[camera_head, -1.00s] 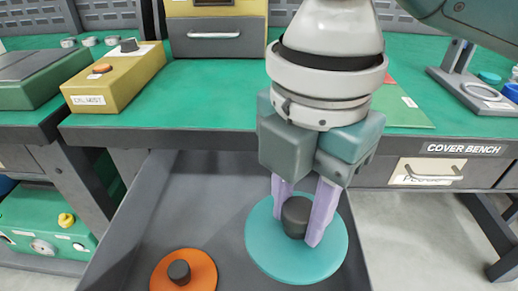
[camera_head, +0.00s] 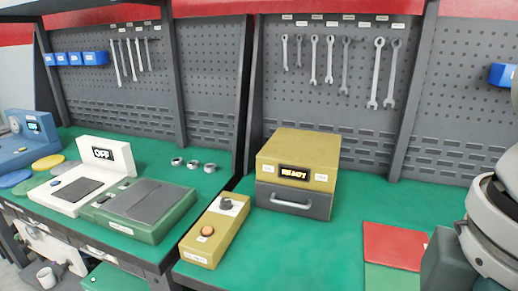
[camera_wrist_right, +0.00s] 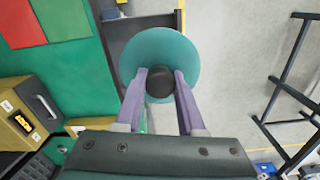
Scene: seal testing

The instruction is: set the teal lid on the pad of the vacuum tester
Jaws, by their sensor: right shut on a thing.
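In the right wrist view the teal lid (camera_wrist_right: 185,50) is a flat round disc with a black knob (camera_wrist_right: 160,84). My right gripper (camera_wrist_right: 160,76) is shut on the knob, with a purple finger at each side. The lid overlaps the dark tray and the grey floor in that view. In the head view only part of my right arm shows at the right edge; its fingers and the lid are out of frame. A white device (camera_head: 112,156) with an OFF display and a dark pad (camera_head: 76,189) stands left. I cannot read a name on it. My left gripper is not in view.
A green device (camera_head: 160,224) with a grey top stands beside the white one. A yellow control box (camera_head: 232,236) and a yellow drawer cabinet (camera_head: 300,158) stand further right. A red sheet (camera_head: 393,244) lies near my right arm. Bench between cabinet and sheet is clear.

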